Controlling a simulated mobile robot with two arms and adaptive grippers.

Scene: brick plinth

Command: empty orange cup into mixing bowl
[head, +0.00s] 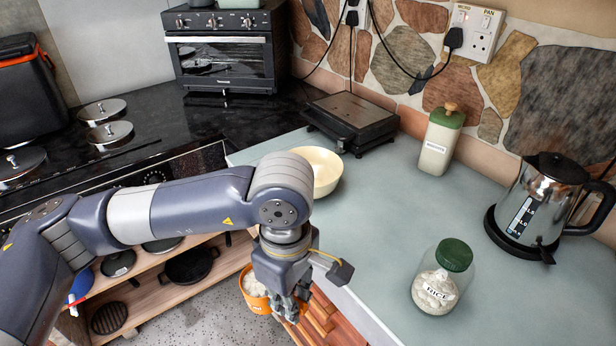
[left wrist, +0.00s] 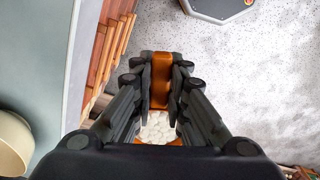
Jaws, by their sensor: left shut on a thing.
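The orange cup (head: 256,302) holds white lumpy contents and looks upright. My left gripper (head: 286,306) is shut on its side, and the fingers hide part of it. In the left wrist view the orange cup wall (left wrist: 161,72) sits between the fingers, with the white contents (left wrist: 158,128) below. The cream mixing bowl (head: 326,172) stands on the counter, up and right of the cup in the head view, partly hidden behind my arm. The bowl's edge (left wrist: 12,142) shows at the lower left of the left wrist view. My right gripper is not in view.
The cup is off the front edge of the grey-green counter (head: 385,230), above the floor. A rice jar (head: 440,280), a kettle (head: 540,205), a green-lidded canister (head: 440,142) and a black grill (head: 350,122) stand on the counter. The counter between bowl and jar is clear.

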